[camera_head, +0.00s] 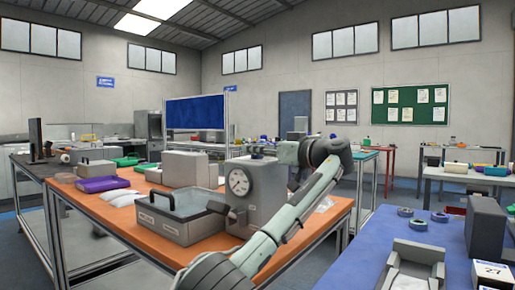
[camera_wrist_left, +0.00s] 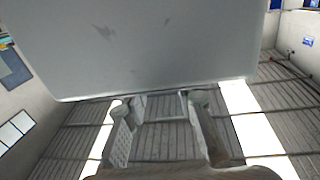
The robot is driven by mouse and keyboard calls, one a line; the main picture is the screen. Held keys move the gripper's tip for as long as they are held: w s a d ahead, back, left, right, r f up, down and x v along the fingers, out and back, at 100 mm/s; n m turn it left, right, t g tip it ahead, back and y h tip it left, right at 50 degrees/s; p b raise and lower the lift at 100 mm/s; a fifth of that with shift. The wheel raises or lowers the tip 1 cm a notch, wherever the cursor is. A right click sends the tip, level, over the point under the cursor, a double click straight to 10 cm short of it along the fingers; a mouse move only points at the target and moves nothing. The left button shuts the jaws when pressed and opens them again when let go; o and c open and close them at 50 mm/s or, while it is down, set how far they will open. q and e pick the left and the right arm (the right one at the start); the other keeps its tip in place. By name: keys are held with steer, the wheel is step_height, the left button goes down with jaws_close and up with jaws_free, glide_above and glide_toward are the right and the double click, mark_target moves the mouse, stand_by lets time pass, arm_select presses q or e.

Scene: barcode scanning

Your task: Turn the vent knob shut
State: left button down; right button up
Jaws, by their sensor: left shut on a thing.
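The grey box with a round white dial gauge (camera_head: 240,182) stands on the orange table. My left arm reaches in from the bottom, and my left gripper (camera_head: 272,152) is at the top rear of this box. The left wrist view shows a large plain grey face (camera_wrist_left: 160,45) close by, with the two fingers (camera_wrist_left: 160,108) at its lower edge. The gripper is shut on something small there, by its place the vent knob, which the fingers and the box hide. The knob's angle cannot be told. My right gripper is not in view.
A blue table (camera_head: 360,272) with several small items is at the right.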

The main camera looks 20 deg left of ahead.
arm_select(q)
steer(key=c, duration=1.2)
jaws_free()
steer(key=shift+a, duration=0.1)
steer(key=v, duration=1.2)
steer(key=shift+w, duration=0.1)
